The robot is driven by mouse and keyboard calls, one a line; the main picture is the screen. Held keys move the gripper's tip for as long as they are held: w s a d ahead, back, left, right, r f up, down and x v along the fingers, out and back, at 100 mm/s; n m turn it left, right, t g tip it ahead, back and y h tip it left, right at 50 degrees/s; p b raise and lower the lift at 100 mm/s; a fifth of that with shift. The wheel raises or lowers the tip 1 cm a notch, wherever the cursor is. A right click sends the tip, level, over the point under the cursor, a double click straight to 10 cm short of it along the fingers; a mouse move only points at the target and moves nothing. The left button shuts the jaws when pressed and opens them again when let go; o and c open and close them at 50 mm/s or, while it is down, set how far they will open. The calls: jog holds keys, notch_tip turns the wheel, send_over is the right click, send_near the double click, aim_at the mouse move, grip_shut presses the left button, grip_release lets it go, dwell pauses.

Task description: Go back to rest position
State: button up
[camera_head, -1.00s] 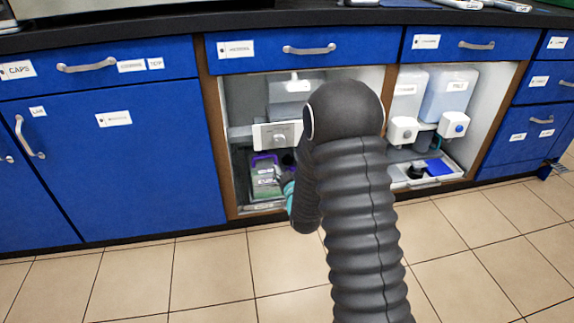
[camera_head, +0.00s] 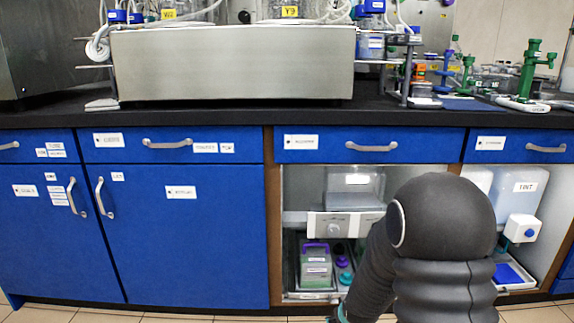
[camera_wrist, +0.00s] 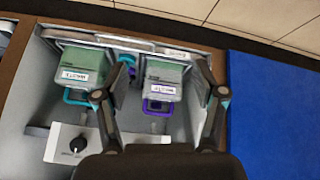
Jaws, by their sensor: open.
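My gripper (camera_wrist: 160,90) is open in the wrist view, with its two fingers spread apart and nothing between them that I can see gripped. Beyond the fingers, inside the open cabinet bay, are a green container with a purple handle (camera_wrist: 163,82) and one with a teal handle (camera_wrist: 80,72). In the head view my dark arm covers part of the bay, and the gripper itself is almost wholly hidden at the bottom edge. The purple-handled container (camera_head: 315,270) stands in the lower tray there.
A white dispenser panel with a knob (camera_head: 333,226) sits above the tray. Blue cabinet doors (camera_head: 188,240) lie to the left. The black counter (camera_head: 230,117) carries a large steel unit (camera_head: 232,65) and green stands (camera_head: 530,70). Tiled floor (camera_wrist: 250,18) is clear in the wrist view.

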jog(key=s+r+m+p, duration=0.1)
jog(key=s+r+p, duration=0.2)
jog(key=s+r, duration=0.6)
jog(key=s+r+m+p, duration=0.1)
jog(key=s+r+p, duration=0.2)
jog(key=s+r, duration=0.6)
jog(key=s+r+g+p, duration=0.1)
jog(key=s+r+p, duration=0.2)
jog(key=s+r, duration=0.7)
notch_tip(320, 180, up, 9)
jog(key=shift+r+m, duration=0.1)
jog(key=shift+m, duration=0.3)
jog(key=shift+a, duration=0.1)
